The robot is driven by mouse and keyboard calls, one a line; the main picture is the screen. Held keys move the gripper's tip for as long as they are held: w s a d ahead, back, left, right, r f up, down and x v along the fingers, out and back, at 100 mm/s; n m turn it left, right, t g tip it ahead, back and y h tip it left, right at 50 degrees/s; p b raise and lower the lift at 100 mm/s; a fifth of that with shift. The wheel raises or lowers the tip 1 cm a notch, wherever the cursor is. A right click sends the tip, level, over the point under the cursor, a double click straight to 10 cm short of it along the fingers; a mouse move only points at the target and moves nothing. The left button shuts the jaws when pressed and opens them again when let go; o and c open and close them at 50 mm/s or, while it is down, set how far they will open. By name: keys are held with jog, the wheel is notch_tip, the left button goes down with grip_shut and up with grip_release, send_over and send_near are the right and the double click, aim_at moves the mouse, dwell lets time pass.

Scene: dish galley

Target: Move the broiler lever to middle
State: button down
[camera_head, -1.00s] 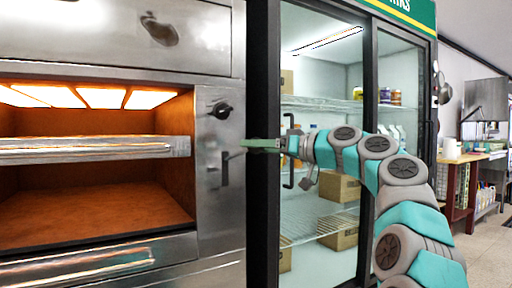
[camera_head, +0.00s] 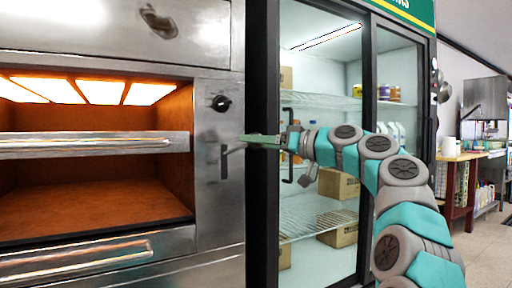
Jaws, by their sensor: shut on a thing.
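The broiler (camera_head: 209,200) fills the left side, with a glowing top and an open front. Its lever (camera_head: 233,150) sticks out from a dark upright slot on the steel side panel, below a black knob (camera_head: 221,103). My gripper (camera_head: 246,140) reaches in from the right with its green fingers at the lever's outer end. It is shut on the lever, near the upper part of the slot. The fingers are small and seen side-on, so the exact contact is hard to see.
A glass-door fridge (camera_head: 262,220) stands close to the right of the broiler, behind my arm. A wooden table (camera_head: 460,157) and open floor (camera_head: 490,240) lie at the far right.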

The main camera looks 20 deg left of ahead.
jog(key=f+b, duration=0.2)
jog(key=shift+s+a+f+y+b, duration=0.1)
jog(key=shift+s+f+y+b, duration=0.2)
jog(key=shift+s+b, duration=0.1)
jog(key=shift+n, duration=0.4)
jog(key=f+b, duration=0.1)
jog(key=b, duration=0.1)
jog(key=f+b, duration=0.3)
jog(key=b, duration=0.1)
jog(key=shift+s+f, duration=0.25)
jog(key=shift+f, duration=0.15)
jog(key=shift+c, duration=1.5)
grip_release()
jog(key=shift+r, duration=0.1)
jog(key=shift+w+d, duration=0.1)
jog(key=shift+d, duration=0.1)
